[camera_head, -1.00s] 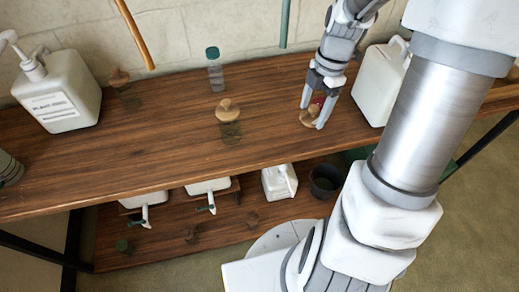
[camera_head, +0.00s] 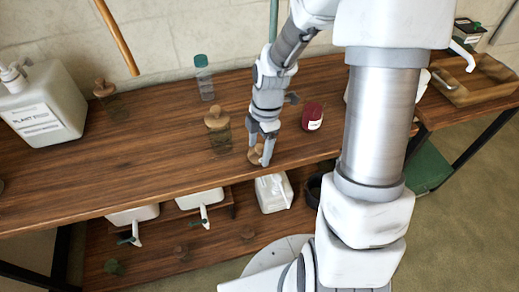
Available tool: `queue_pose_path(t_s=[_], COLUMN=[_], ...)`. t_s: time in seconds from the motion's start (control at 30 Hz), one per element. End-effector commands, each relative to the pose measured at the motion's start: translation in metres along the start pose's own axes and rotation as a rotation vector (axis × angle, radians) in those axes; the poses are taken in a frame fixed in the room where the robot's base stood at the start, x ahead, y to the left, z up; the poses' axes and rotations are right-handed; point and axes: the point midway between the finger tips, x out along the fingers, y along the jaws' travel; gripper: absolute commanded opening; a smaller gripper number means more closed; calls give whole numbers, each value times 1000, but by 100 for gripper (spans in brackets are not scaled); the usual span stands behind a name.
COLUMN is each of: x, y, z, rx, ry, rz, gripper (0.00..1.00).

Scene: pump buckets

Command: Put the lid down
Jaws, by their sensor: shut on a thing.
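A round wooden lid (camera_head: 255,157) is between the fingertips of my gripper (camera_head: 263,150), low over the front part of the wooden table top (camera_head: 120,170). My gripper points down and is shut on it. I cannot tell whether the lid touches the table. My fingers hide part of the lid. A glass jar with a wooden knobbed lid (camera_head: 217,119) stands just to the left of my gripper.
A dark red labelled container (camera_head: 313,116) stands right of my gripper. A green-capped bottle (camera_head: 204,78), another wooden-lidded jar (camera_head: 104,89) and a white pump bucket (camera_head: 42,108) stand further left. White containers sit on the lower shelf (camera_head: 215,245). The table's front edge is close.

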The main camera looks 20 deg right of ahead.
Motion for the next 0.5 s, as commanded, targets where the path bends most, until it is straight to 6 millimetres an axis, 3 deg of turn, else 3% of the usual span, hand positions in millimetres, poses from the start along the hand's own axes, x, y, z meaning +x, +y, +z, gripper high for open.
queue_pose_path(t_s=[0.37,0.4,0.5], x=[6,6,5], y=[0,0,0], z=[1,1,1], rx=[0,0,0], ry=[-1,-1,-1], rz=[0,1,1], gripper=[25,81,99])
